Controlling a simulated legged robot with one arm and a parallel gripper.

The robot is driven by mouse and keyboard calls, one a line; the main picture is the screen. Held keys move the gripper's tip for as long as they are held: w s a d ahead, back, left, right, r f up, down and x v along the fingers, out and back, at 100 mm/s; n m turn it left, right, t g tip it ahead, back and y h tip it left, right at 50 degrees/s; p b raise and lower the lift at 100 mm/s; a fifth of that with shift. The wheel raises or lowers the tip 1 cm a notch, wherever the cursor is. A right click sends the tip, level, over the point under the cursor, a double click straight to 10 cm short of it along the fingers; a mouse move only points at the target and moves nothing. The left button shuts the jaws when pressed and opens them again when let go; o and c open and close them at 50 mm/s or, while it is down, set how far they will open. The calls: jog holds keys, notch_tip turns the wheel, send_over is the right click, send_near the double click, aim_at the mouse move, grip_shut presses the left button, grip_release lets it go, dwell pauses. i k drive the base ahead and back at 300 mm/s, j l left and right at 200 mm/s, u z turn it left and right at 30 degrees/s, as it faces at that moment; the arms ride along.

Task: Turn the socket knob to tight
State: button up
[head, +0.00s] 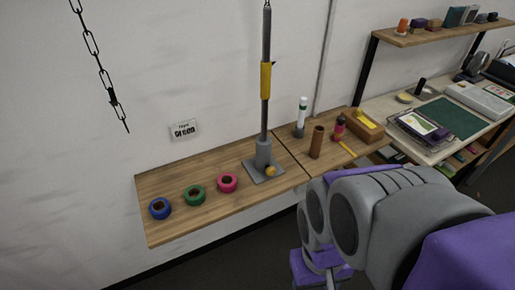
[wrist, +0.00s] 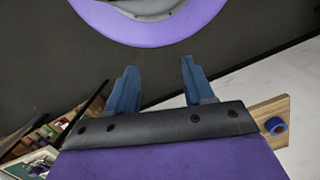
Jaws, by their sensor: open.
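The socket (head: 263,153) is a grey cylinder on a square base plate on the wooden bench, with an upright grey pole standing in it. A small yellow knob (head: 271,171) sits at the front of the socket, low down. Whether it is tight or loose cannot be told. My gripper (wrist: 158,80) shows in the wrist view with two blue fingers spread apart and nothing between them. It is away from the socket, which does not show in the wrist view. In the head view my arm is at the lower right, apart from the knob.
Blue (head: 160,208), green (head: 194,195) and pink (head: 227,183) tape rolls lie left of the socket. A brown cylinder (head: 317,142), bottles and a yellow-topped box (head: 365,127) stand to its right. A chain (head: 98,60) hangs at upper left.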

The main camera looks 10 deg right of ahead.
aim_at(270, 171)
jog(key=k+z, duration=0.2)
jog(key=z, duration=0.15)
jog(key=k+l+z, duration=0.15)
jog(key=z, duration=0.2)
jog(key=k+l+z, duration=0.2)
jog(key=z, duration=0.15)
jog(key=k, duration=0.05)
